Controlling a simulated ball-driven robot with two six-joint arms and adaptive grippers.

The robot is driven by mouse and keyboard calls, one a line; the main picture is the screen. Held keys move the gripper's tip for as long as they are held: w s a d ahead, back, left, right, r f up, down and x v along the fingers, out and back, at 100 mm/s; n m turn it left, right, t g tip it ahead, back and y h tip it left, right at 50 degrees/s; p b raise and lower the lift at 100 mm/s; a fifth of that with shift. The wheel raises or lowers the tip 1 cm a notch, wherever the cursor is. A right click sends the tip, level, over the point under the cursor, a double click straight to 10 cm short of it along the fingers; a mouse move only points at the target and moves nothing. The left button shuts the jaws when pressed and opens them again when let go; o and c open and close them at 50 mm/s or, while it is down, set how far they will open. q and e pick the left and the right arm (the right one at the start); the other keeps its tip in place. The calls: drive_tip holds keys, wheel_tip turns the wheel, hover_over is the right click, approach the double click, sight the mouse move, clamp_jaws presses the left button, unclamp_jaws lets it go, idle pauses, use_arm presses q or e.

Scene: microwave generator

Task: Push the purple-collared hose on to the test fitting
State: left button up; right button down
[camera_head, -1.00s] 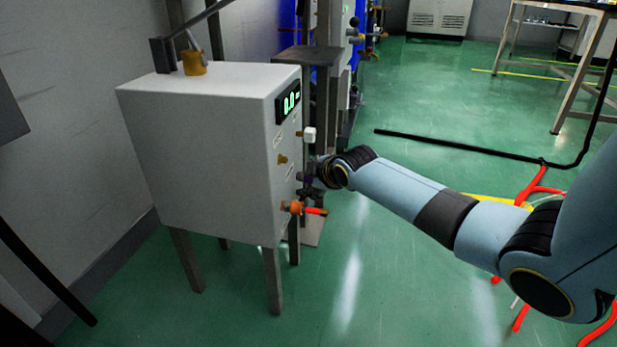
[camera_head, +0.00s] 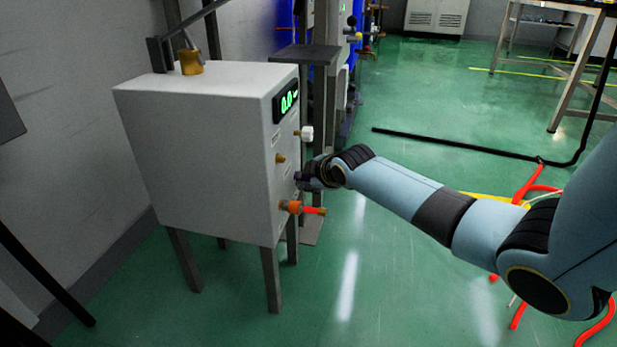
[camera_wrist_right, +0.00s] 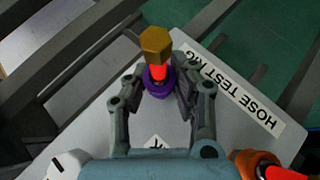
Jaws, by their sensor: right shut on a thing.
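The purple-collared hose is a short red piece with a purple collar (camera_wrist_right: 158,82) and a brass hex end (camera_wrist_right: 155,42), in the right wrist view. My right gripper (camera_wrist_right: 157,86) is shut on it, one finger on each side of the collar. In the head view my right gripper (camera_head: 303,180) is close to the front panel of the grey test box (camera_head: 195,150), with a dark purple bit at its tip. A brass fitting (camera_head: 281,157) sticks out of the panel just above and left of the gripper. Whether the collar touches a fitting is hidden. My left gripper is not in view.
An orange-collared red hose (camera_head: 305,209) sits on the panel just below the gripper. A white knob (camera_head: 305,133) and a green-lit display (camera_head: 287,101) are above.

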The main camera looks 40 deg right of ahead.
idle(0.3)
drive_tip(key=shift+s+d, duration=0.3)
drive_tip(key=shift+s, duration=0.05)
drive_tip(key=shift+s+d+p, duration=0.5)
drive_tip(key=shift+s+d, duration=0.05)
drive_tip(key=shift+s, duration=0.1)
drive_tip(key=shift+s+d+p, duration=0.3)
drive_tip(key=shift+s+d, duration=0.4)
drive_tip(key=shift+s, duration=0.15)
